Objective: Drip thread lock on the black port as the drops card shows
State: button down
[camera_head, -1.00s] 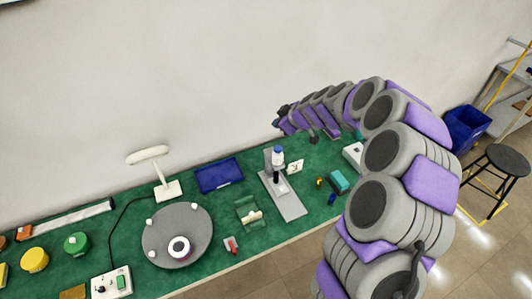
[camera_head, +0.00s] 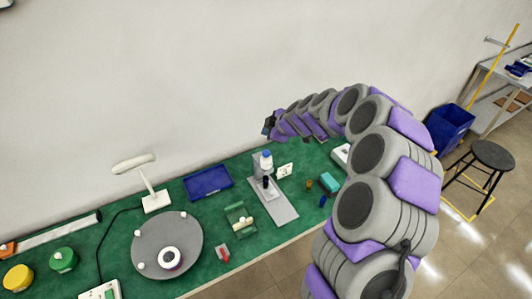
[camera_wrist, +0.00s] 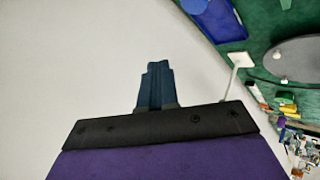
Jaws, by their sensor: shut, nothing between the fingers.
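A bottle with a white body and blue top (camera_head: 266,160) stands upright in a fixture on a grey plate (camera_head: 282,207) on the green bench. A black part (camera_head: 266,183) shows below the bottle; I cannot tell whether it is the black port. A small white card (camera_head: 284,170) with dark marks stands right of the bottle; the marks are too small to read. My gripper (camera_head: 268,126) is above the back of the bench, over the bottle in the picture, against the wall. In the wrist view my gripper (camera_wrist: 157,70) is shut and empty, with plain wall behind it.
A blue tray (camera_head: 208,182), a grey turntable (camera_head: 150,246) with a white ring (camera_head: 170,258), a white lamp (camera_head: 155,200), a green holder (camera_head: 239,218) and a red item (camera_head: 223,253) stand left. A teal block (camera_head: 329,182) lies right. A stool (camera_head: 490,155) stands beyond.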

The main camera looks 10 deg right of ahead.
jog(key=b, duration=0.2)
send_over(268, 154)
jog(key=f, duration=0.5)
jog(key=shift+w, duration=0.2)
jog(key=shift+f+b, duration=0.75)
jog(key=shift+b, duration=0.25)
jog(key=shift+s+f+b, duration=0.1)
jog(key=shift+f+b, duration=0.85)
jog(key=shift+b, duration=0.8)
dwell(1.5)
jog(key=shift+r, duration=0.15)
dwell(0.3)
jog(key=shift+r, duration=0.9)
jog(key=shift+r, duration=2.5)
